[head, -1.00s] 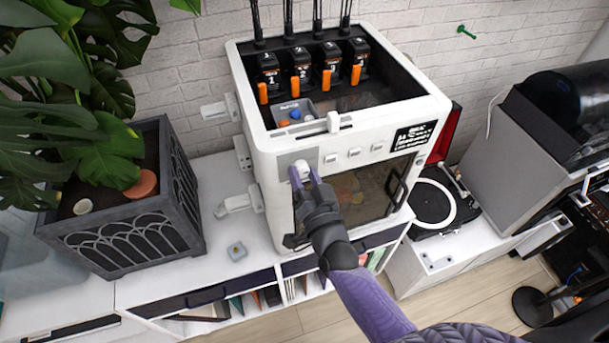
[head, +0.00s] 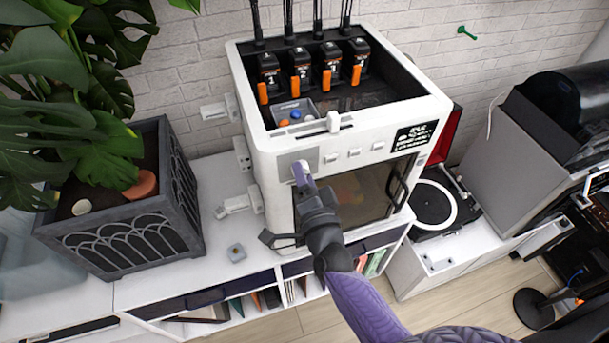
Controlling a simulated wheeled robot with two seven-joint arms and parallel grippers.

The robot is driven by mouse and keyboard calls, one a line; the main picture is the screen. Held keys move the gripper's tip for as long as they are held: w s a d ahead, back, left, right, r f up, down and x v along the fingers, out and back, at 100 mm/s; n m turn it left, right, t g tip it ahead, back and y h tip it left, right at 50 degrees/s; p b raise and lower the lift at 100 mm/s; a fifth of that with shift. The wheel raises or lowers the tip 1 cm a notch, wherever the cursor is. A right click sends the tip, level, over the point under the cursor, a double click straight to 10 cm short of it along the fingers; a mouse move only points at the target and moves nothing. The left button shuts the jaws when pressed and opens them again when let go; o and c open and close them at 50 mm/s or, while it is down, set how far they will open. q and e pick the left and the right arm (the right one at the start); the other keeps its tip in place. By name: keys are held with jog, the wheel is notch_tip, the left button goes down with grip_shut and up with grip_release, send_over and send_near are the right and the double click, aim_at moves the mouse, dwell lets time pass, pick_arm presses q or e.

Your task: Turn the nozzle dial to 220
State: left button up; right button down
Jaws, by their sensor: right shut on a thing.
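The white printer (head: 262,165) stands on the white cabinet. Its nozzle dial (head: 299,167) is a pale knob on a grey plate at the front's upper left. I cannot read the dial's marks or setting. A small dark display (head: 415,135) with white text is at the front's upper right; its text is too small to read. My left gripper is not in view.
A dark planter (head: 125,235) with big leaves stands at left. A small grey block (head: 236,252) lies on the cabinet top. Numbered tool heads (head: 300,65) and a bin (head: 294,112) are in the printer's open top. A turntable (head: 436,205) is at right.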

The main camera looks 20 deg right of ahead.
dwell(0.4)
jog(key=shift+c, duration=1.2)
grip_release()
jog(key=s+b, duration=0.1)
jog(key=s, duration=0.9)
jog(key=shift+f, duration=0.45)
jog(key=shift+a, duration=0.1)
